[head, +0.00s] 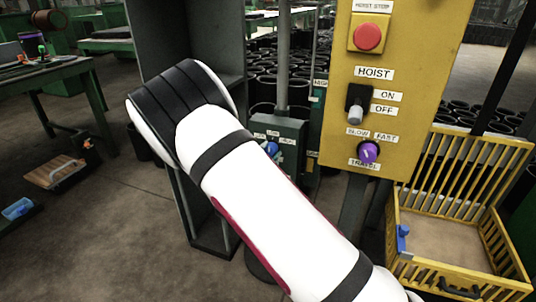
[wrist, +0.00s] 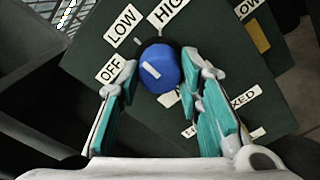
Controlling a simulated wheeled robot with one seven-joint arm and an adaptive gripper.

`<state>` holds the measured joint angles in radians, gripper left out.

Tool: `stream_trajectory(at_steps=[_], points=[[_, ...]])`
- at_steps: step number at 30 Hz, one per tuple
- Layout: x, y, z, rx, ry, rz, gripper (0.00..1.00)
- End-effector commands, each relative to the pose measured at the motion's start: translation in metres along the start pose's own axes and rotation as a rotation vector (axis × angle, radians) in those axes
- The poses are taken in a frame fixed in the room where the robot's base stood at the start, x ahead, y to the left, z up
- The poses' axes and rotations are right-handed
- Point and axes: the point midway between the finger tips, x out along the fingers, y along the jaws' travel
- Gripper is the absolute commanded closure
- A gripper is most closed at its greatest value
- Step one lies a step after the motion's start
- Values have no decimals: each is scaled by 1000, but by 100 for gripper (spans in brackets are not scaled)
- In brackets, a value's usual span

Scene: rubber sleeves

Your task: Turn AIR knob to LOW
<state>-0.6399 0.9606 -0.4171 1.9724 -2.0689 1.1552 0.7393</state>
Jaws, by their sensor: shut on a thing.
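The blue knob (wrist: 165,72) stands out from a dark green panel (wrist: 225,55) in the wrist view. A white pointer mark on its face slants to the upper left, roughly between the OFF label (wrist: 110,70) and the LOW label (wrist: 122,25). The HIGH label (wrist: 170,13) is above the knob. My gripper (wrist: 165,75) is shut on the knob, one teal-padded finger on either side. A label under the knob is mostly hidden. In the head view the blue knob (head: 271,148) shows small beside my white arm, which hides my gripper.
A yellow panel (head: 397,60) to the right holds a red stop button (head: 367,37), a HOIST switch (head: 357,104) and a purple TRAVEL knob (head: 368,152). A yellow slatted crate (head: 462,275) is at the lower right. A grey upright cabinet (head: 160,30) is behind my arm.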

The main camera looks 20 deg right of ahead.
Motion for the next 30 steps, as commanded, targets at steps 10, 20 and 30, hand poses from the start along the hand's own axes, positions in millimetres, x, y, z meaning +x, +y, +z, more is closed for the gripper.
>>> stream_trajectory(at_steps=[10,20,30], points=[[0,0,-1,-1,2,-1,47],[-17,0,-1,-2,2,0,47],[-85,0,-1,-2,4,1,47]])
